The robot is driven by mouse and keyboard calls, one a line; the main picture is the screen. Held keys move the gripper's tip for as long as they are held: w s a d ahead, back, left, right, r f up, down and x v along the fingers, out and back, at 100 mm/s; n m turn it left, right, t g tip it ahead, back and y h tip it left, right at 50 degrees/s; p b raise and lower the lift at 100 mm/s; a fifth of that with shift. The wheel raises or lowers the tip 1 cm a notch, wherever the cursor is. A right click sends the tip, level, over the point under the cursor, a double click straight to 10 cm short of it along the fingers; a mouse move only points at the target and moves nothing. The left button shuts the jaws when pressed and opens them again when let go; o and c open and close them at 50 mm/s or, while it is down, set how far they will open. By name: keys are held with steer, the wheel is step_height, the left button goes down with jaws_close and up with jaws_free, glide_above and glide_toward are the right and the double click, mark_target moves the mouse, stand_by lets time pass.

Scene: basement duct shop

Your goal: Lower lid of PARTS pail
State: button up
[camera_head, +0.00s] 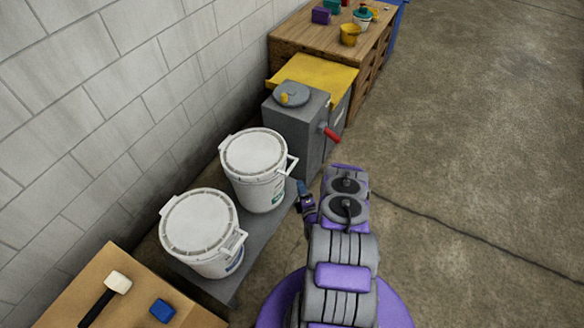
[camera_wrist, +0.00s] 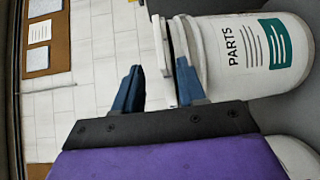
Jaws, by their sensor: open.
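The PARTS pail (camera_wrist: 235,50) is white with a teal label and lies sideways in the wrist view. In the head view, the far white pail (camera_head: 262,190) has the teal label. Its round lid (camera_head: 253,151) is over its top, with a white tab at the right. In the wrist view, the lid's edge and tab (camera_wrist: 161,45) show left of the rim, with a narrow dark gap between. My gripper (camera_wrist: 157,88) is open, its fingers near the tab; I cannot tell if they touch it. It also shows beside that pail in the head view (camera_head: 304,194).
A second white pail (camera_head: 203,237) stands nearer on the same grey platform (camera_head: 225,283). A grey box (camera_head: 298,118) with a red handle stands just beyond the pails. A wooden bench (camera_head: 335,42) is at the back. The floor to the right is clear.

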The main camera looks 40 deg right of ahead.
mark_target(292, 166)
steer(key=b+x, duration=0.2)
steer(key=x, duration=1)
steer(key=shift+w+b, duration=0.4)
steer(key=shift+c, duration=0.3)
jaws_close()
